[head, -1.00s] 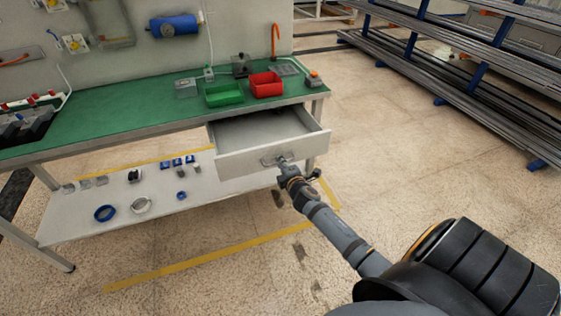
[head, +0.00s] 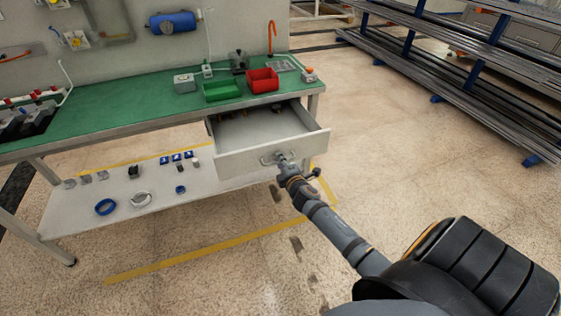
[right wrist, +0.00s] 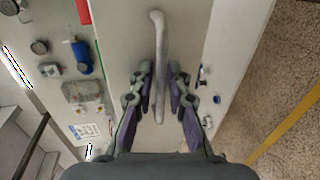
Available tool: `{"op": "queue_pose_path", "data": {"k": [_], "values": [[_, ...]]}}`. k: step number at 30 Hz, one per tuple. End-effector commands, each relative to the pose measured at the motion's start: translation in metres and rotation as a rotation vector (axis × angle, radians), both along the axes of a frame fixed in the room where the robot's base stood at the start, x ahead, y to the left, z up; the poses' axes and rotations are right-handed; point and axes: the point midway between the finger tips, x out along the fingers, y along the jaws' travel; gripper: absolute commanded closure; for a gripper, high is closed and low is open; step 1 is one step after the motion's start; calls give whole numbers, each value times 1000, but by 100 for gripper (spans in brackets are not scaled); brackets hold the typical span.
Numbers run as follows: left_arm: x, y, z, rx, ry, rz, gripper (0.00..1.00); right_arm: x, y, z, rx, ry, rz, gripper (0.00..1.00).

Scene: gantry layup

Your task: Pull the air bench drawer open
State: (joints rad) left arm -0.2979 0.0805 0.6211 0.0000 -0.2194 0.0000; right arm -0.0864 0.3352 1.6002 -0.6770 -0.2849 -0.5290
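The air bench drawer (head: 268,156) is pulled out from under the right end of the green-topped bench (head: 120,115), and its interior shows. Its bar handle (head: 266,161) is on the front panel. My right gripper (head: 284,158) is at the handle's right part. In the right wrist view the handle (right wrist: 160,40) runs between the two fingers of my right gripper (right wrist: 161,80), which are closed in around it. The exact contact is hard to see. Dark small items lie at the back of the drawer. My left gripper is not in view.
A green bin (head: 222,91) and a red bin (head: 262,81) stand on the bench above the drawer. A lower shelf (head: 150,205) holds tape rolls and small parts. A rack of long bars (head: 470,90) stands at the right. The floor before the drawer is clear.

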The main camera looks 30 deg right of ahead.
Motion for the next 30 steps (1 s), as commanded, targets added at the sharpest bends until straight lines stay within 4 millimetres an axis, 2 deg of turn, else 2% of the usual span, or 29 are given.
{"op": "queue_pose_path", "data": {"k": [5, 12, 18, 22, 30], "values": [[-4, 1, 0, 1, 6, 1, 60, -14, 3, 2, -3, 3, 2, 84], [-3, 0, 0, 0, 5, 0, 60, -70, 17, 13, -2, 4, 3, 84], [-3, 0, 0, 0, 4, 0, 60, -104, 25, 21, -2, 3, 2, 84], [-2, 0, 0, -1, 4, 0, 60, -113, 27, 24, -1, 0, 0, 84], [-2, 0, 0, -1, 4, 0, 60, -115, 27, 25, 0, -1, 0, 84]]}}
